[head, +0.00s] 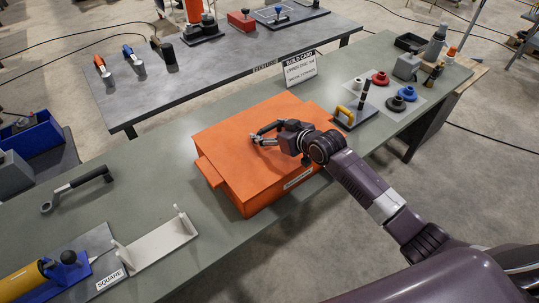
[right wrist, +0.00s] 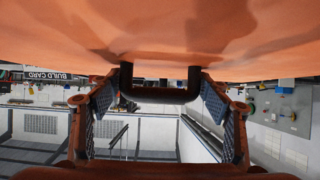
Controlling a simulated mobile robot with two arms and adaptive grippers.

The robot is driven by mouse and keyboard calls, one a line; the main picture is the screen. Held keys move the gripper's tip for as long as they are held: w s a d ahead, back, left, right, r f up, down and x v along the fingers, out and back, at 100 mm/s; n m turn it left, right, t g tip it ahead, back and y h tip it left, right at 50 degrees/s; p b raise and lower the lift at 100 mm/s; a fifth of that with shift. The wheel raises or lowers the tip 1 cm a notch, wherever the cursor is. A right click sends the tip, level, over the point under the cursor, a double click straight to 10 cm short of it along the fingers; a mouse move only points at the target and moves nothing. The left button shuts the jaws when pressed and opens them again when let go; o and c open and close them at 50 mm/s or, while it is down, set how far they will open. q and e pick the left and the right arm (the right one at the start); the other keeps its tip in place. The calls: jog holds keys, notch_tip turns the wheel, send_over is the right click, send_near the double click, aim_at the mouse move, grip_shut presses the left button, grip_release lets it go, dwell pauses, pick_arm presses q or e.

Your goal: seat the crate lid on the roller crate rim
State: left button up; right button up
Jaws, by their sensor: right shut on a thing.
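The orange crate lid (head: 228,130) lies over the orange roller crate (head: 262,202) on the green bench. From the head view it covers the crate's top, and I cannot tell whether it rests fully on the rim. My right gripper (head: 262,136) is at the middle of the lid's top. In the right wrist view, my right gripper's fingers (right wrist: 160,98) stand either side of the lid's black handle (right wrist: 160,94) and are shut on it. The lid's orange surface (right wrist: 160,25) fills the upper part of that view. The crate's inside is hidden. My left gripper is not in view.
A build card (head: 300,69) stands behind the crate. A yellow-handled tool (head: 346,115) and several coloured pulley parts are to the right. A black-handled wrench (head: 78,188) and a white bracket (head: 155,242) lie left. Bare bench (head: 150,165) lies left of the crate.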

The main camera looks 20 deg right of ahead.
dwell(0.3)
jog(key=o, duration=1.6)
jog(key=shift+c, duration=0.2)
jog(key=shift+f, duration=0.15)
jog(key=shift+s, duration=0.1)
jog(key=v, duration=1.2)
